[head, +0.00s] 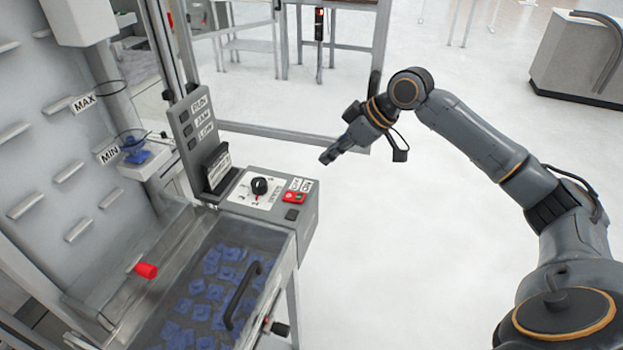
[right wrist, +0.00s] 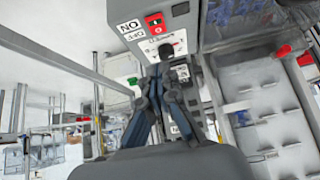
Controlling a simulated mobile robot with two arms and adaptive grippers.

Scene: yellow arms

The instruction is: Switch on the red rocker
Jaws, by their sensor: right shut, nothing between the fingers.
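The red rocker (head: 293,197) sits on top of the grey control box (head: 307,222), beside a white ON/OFF label (head: 301,185). In the right wrist view the red rocker (right wrist: 155,20) is at the top, past my fingertips. I cannot tell which way it is tipped. My right gripper (head: 328,157) is shut and empty, held in the air apart from the box, above and to the right of the rocker in the head view. Its closed fingers (right wrist: 161,72) point toward the box in the wrist view. My left gripper is not in view.
A black knob (head: 260,186) stands left of the rocker, and a dark square (head: 291,214) lies below it. A clear-lidded bin with blue parts has a black handle (head: 242,296). A red cylinder (head: 145,270) sticks out at left. Open floor lies to the right.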

